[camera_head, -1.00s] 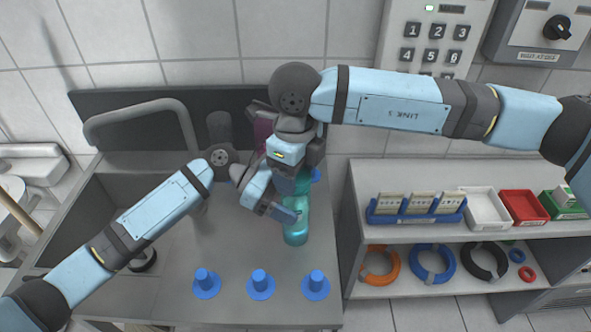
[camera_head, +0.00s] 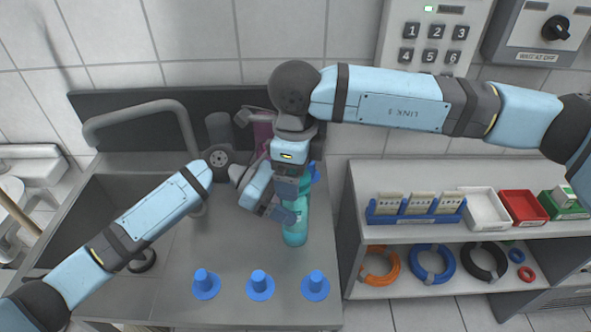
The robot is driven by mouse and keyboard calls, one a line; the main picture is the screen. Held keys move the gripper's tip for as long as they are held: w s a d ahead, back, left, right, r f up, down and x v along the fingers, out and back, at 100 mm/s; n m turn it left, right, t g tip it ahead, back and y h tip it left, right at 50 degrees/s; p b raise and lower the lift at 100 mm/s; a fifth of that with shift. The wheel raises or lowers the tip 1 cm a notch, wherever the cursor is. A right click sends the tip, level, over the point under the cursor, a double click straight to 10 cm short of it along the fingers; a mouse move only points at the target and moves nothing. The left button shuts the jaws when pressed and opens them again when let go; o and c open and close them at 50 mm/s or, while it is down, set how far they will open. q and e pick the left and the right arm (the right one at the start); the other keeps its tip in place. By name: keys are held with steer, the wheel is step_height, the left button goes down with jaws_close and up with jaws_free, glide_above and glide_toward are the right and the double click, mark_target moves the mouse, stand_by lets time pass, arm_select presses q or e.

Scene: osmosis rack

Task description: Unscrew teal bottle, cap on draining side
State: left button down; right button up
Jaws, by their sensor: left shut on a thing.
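The teal bottle (camera_head: 296,232) stands upright on the grey sink counter, right of the basin. My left gripper (camera_head: 287,213) reaches in from the left and is shut on the bottle's body. My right gripper (camera_head: 289,186) points straight down over the bottle's top, its arm coming in from the right. The cap and the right fingertips are hidden behind my grippers, so I cannot tell whether the right one is shut. The draining side (camera_head: 235,255) is the flat grey surface around the bottle.
Several blue pegs on round bases (camera_head: 260,286) stand along the counter's front. A magenta bottle (camera_head: 263,130) stands behind my grippers. The sink basin (camera_head: 105,215) with its tap (camera_head: 140,108) is at left. A shelf (camera_head: 400,238) with trays and hose rings adjoins at right.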

step_height(320, 180, up, 4)
steer(key=shift+r, duration=0.15)
steer(key=shift+c, duration=0.3)
steer(key=m, duration=0.1)
steer(key=r+m, duration=0.1)
steer(key=m, duration=0.1)
steer(key=r+m, duration=0.1)
steer(key=m, duration=0.3)
steer(key=r+m, duration=0.1)
steer(key=m, duration=0.1)
steer(key=shift+r+m, duration=0.1)
steer(key=shift+m, duration=0.3)
steer(key=shift+f, duration=3.95)
steer(key=shift+c, duration=0.4)
steer(key=c, duration=0.9)
steer(key=n, duration=0.9)
steer(key=shift+n, duration=0.4)
